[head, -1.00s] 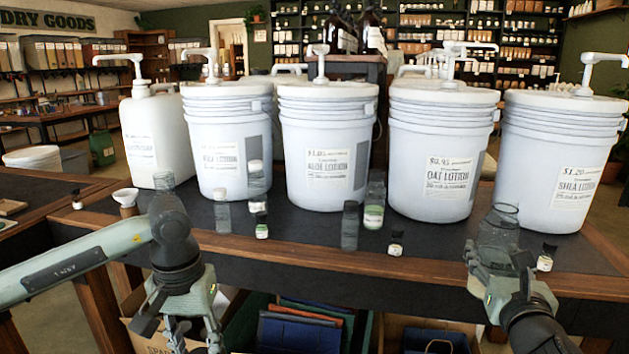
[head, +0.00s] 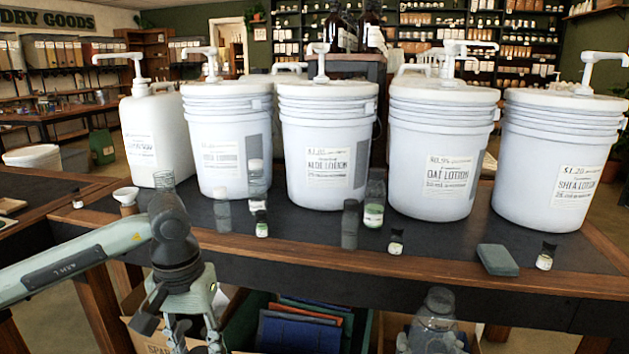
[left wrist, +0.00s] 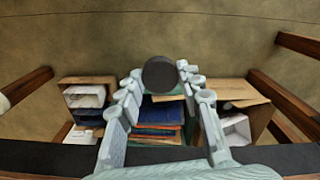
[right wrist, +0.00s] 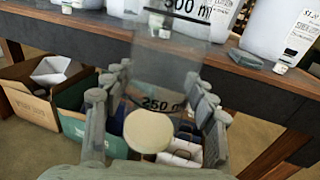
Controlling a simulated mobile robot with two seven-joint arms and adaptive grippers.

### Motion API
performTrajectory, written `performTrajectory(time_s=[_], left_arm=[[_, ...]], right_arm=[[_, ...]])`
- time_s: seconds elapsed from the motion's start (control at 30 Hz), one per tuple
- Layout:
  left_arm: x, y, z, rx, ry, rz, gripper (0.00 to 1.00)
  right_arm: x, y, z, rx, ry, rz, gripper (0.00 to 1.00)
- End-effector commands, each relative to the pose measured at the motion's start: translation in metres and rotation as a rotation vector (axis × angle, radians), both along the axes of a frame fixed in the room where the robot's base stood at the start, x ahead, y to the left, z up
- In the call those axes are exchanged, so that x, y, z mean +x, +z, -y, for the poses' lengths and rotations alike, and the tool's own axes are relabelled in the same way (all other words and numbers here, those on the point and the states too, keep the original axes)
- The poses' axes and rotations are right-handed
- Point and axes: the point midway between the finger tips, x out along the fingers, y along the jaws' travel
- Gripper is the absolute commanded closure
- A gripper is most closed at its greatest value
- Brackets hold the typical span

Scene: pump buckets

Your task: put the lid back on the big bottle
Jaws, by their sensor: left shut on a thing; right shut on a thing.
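The big bottle (head: 437,322) is clear, with its open neck up. My right gripper (head: 432,345) is shut on it, low in front of the counter's edge. In the right wrist view, the bottle (right wrist: 170,75) shows 500 ml and 250 ml marks between the fingers (right wrist: 155,110), with a cream disc at its near end. My left gripper (head: 182,335) is left of it, pointing down in front of the counter. In the left wrist view, the left fingers (left wrist: 158,85) are shut on a dark round lid (left wrist: 160,73). The head view does not show the lid clearly.
The counter (head: 300,235) bears several white pump buckets (head: 327,145) and small bottles and jars (head: 374,215). A dark green block (head: 497,260) lies near its right front edge. Below are boxes, including a green one (right wrist: 75,115).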

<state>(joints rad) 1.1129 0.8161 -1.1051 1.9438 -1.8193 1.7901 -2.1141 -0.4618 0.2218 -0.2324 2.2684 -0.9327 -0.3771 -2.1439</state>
Motion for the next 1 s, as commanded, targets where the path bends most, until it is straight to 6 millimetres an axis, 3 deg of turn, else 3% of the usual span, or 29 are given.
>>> performTrajectory(time_s=[0.7,0.87,1.0], left_arm=[[0.0,0.0,0.0,0.0,0.0,0.0,0.73],[0.0,0.0,0.0,0.0,0.0,0.0,0.73],[0.0,0.0,0.0,0.0,0.0,0.0,0.73]], right_arm=[[-0.001,0.002,0.001,-0.003,0.002,0.01,0.95],[-0.002,0.004,-0.011,-0.006,0.071,0.012,0.95],[-0.006,0.006,-0.035,-0.01,0.195,0.013,0.95]])
